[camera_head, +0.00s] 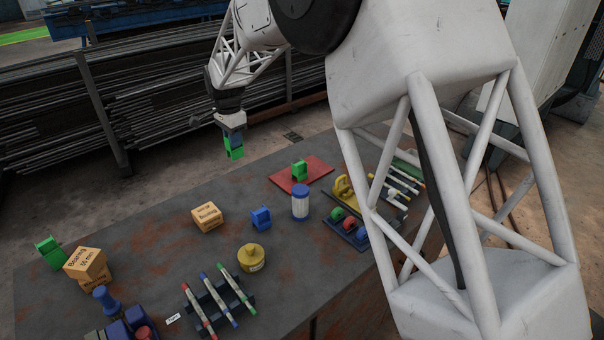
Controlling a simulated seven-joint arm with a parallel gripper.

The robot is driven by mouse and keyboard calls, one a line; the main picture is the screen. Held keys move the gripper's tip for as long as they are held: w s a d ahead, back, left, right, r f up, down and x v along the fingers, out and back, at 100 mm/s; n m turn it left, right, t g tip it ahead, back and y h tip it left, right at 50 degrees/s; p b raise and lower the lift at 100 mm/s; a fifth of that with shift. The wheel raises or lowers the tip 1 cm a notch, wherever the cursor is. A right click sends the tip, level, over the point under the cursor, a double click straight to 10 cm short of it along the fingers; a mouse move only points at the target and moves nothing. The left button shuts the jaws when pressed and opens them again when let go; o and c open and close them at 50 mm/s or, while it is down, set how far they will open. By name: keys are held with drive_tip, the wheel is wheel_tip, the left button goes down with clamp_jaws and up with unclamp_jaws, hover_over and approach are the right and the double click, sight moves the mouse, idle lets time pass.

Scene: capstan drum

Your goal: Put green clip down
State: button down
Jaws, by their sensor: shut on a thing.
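My gripper (233,139) is at the upper middle of the picture, pointing down. It is shut on a green clip (235,154), held in the air near the far edge of the table (150,230). Another green clip-like block (300,171) sits on a red mat (318,168) to the right. A third green block (50,252) stands at the far left beside stacked boxes. The jaws partly cover the held clip, so its full shape is hidden.
A boxed bearing (207,216), a blue clip (261,218), a white-and-blue cylinder (300,203) and a yellow canister (251,257) stand mid-table. Stacked boxes (87,263) stand left. Striped rods (220,299) lie on a rack in front. Bare table lies around the boxed bearing.

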drive_tip(key=w+d, duration=1.8)
drive_tip(key=d, duration=0.2)
drive_tip(key=shift+m, duration=0.3)
drive_tip(key=shift+s+a+f, duration=0.1)
drive_tip(key=shift+f, duration=1.25)
drive_tip(key=shift+s+f, duration=0.1)
drive_tip(key=shift+f, duration=1.25)
drive_tip(key=shift+f, duration=2.5)
drive_tip(key=shift+f, duration=2.5)
drive_tip(key=shift+f, duration=0.15)
